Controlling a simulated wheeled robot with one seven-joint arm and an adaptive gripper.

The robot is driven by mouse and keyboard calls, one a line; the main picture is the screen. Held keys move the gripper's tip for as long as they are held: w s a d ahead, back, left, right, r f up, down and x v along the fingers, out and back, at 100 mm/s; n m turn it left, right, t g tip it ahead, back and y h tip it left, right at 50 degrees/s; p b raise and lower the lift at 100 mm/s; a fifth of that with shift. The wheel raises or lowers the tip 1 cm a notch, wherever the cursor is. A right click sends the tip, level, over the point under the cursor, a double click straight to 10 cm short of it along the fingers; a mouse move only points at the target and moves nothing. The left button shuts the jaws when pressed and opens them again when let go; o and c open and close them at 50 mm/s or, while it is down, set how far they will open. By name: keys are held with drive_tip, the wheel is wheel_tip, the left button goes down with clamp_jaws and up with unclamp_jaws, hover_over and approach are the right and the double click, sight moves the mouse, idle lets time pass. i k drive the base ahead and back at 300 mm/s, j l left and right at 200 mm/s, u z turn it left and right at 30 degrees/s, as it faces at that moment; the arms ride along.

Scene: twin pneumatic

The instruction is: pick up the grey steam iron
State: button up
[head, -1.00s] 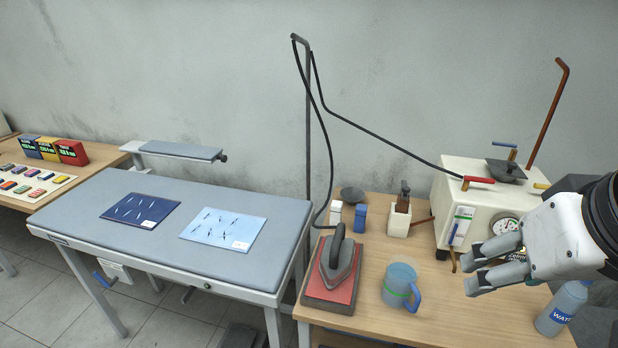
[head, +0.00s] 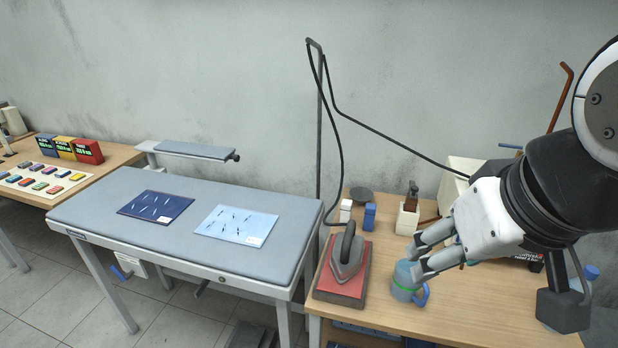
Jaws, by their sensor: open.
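The grey steam iron (head: 347,254) rests on a red pad (head: 343,287) on the wooden side table, its dark handle on top. A black hose rises from beside it to a tall grey pole (head: 319,130). My gripper (head: 416,262) is open and empty. It is to the right of the iron, apart from it in the picture, and its fingers point left. It overlaps a blue mug (head: 406,285) and hides part of it; I cannot tell whether they touch.
A padded ironing table (head: 190,225) with two blue sheets stands to the left. A white machine (head: 462,175), mostly hidden by my arm, stands at the back right. Small bottles (head: 369,217) and a white holder (head: 407,220) are behind the mug. The table front (head: 470,315) is clear.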

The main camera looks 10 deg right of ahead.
sight(346, 260)
drive_tip(key=i+j+u, duration=0.1)
drive_tip(key=u, duration=0.35)
drive_tip(key=i+u, duration=0.25)
drive_tip(key=u, duration=0.25)
